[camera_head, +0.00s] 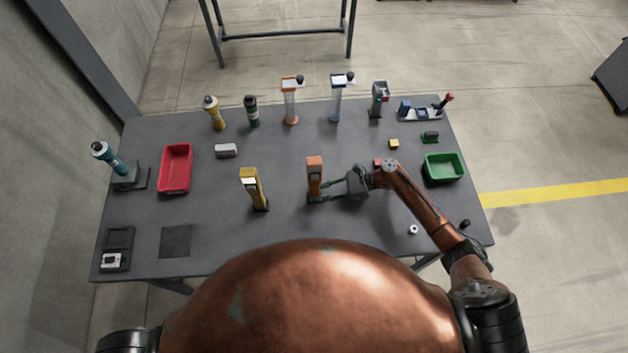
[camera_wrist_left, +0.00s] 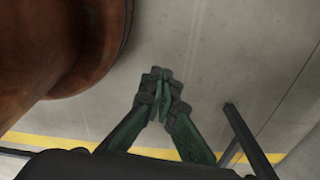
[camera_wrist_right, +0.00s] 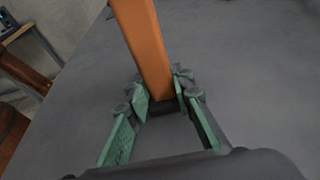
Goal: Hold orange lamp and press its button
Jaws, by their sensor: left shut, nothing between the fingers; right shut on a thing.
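The orange lamp (camera_head: 314,172) stands upright near the middle of the table in the head view. My right gripper (camera_head: 318,190) reaches it from the right and is shut around its lower part. In the right wrist view the orange lamp (camera_wrist_right: 144,40) rises between the green fingers of my right gripper (camera_wrist_right: 163,92), which press on both its sides. The lamp's button cannot be made out. My left gripper (camera_wrist_left: 160,82) shows only in its wrist view, shut and empty, with its fingertips together above the floor, away from the table.
A yellow lamp (camera_head: 254,188) stands left of the orange one. A red bin (camera_head: 164,184) is at the left and a green bin (camera_head: 458,178) at the right. Bottles and dispensers line the back edge. A dark square mat (camera_head: 176,241) lies front left. The table front centre (camera_head: 300,225) is clear.

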